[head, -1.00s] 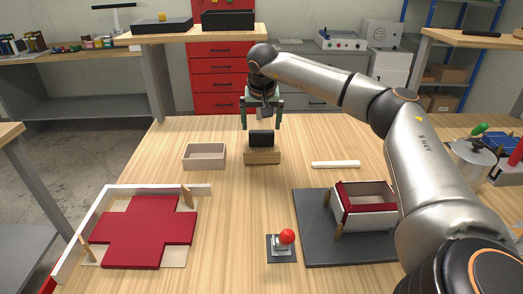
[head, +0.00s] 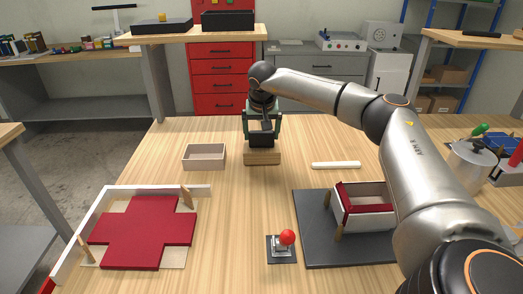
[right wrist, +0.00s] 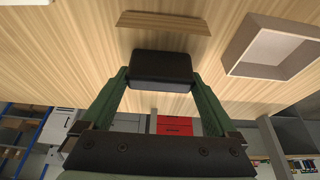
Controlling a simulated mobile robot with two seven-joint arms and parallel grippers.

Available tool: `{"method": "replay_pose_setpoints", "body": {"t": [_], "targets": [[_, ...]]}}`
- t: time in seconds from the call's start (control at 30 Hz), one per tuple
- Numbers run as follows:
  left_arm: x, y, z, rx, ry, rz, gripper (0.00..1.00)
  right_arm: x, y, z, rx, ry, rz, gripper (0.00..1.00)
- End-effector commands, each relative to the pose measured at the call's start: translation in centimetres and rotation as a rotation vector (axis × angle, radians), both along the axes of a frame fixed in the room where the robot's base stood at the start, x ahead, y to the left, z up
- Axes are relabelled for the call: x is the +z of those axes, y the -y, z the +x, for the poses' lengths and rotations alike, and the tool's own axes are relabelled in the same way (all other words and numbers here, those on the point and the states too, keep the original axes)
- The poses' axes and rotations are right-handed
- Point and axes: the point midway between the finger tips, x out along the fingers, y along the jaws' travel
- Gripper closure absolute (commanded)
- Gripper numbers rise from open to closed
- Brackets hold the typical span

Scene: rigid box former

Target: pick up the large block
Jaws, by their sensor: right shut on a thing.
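The large block is a black, rounded block (head: 262,140) at the wooden stand (head: 262,158) near the middle back of the table. My right gripper (head: 262,136) reaches down over it with green fingers on its left and right sides, shut on it. In the right wrist view the black block (right wrist: 160,69) spans the gap between the fingertips, and the wooden stand (right wrist: 163,23) shows beyond it. I cannot tell whether the block touches the stand or hangs just above it. My left gripper is not in view.
A small open box (head: 205,157) stands left of the stand; a white bar (head: 336,165) lies to the right. In front are a red cross-shaped sheet (head: 145,232), a red-knobbed lever (head: 287,237) and a red-and-white box (head: 362,211) on a dark plate (head: 310,240).

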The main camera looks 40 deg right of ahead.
Motion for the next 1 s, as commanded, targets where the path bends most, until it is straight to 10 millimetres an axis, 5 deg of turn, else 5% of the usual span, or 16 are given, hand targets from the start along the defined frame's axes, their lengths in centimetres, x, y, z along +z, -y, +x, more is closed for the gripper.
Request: {"method": "replay_pose_setpoints", "body": {"t": [0.2, 0.57, 0.8, 1.0], "targets": [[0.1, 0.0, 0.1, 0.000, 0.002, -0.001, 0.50, 0.0, 0.0, 0.0, 0.000, 0.001, 0.001, 0.73], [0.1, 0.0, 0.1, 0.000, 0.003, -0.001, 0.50, 0.7, 0.0, 0.1, 0.001, 0.005, 0.001, 0.73], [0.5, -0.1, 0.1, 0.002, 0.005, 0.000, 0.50, 3.8, 0.0, -0.1, 0.000, 0.007, 0.003, 0.73], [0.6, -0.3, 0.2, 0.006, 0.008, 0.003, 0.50, 8.0, 0.6, -3.8, 0.000, 0.010, 0.001, 0.73]]}}
